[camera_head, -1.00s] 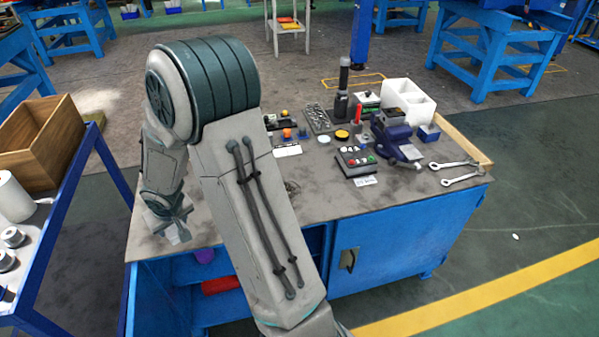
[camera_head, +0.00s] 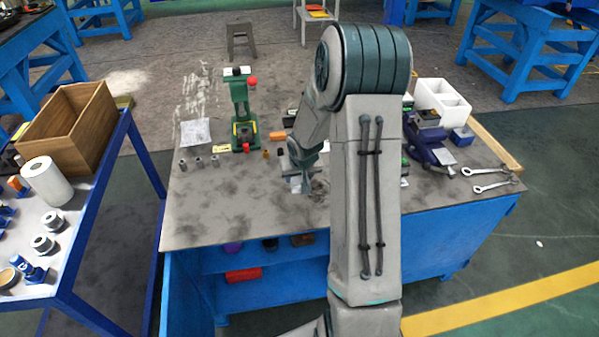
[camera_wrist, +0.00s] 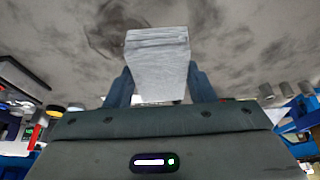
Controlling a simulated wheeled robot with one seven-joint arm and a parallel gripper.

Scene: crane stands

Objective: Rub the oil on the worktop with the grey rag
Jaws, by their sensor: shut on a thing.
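My gripper (camera_wrist: 160,88) is shut on the grey rag (camera_wrist: 158,62), a folded light grey block held between the two blue fingers. In the head view my gripper (camera_head: 303,168) is low over the middle of the worktop (camera_head: 240,215), with a little of the rag (camera_head: 294,184) showing. The oil (camera_wrist: 112,32) looks like a dark smeared patch just beyond the rag and to its left in the wrist view. In the head view the dark patch (camera_head: 319,187) is just right of the gripper, partly hidden by my arm. I cannot tell if the rag touches the worktop.
A green press (camera_head: 241,112) and small metal cylinders (camera_head: 199,162) stand left of my gripper. A blue vise (camera_head: 425,145), white box (camera_head: 442,100) and wrenches (camera_head: 485,170) are at the right. The worktop's front left is clear. My arm hides the middle right.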

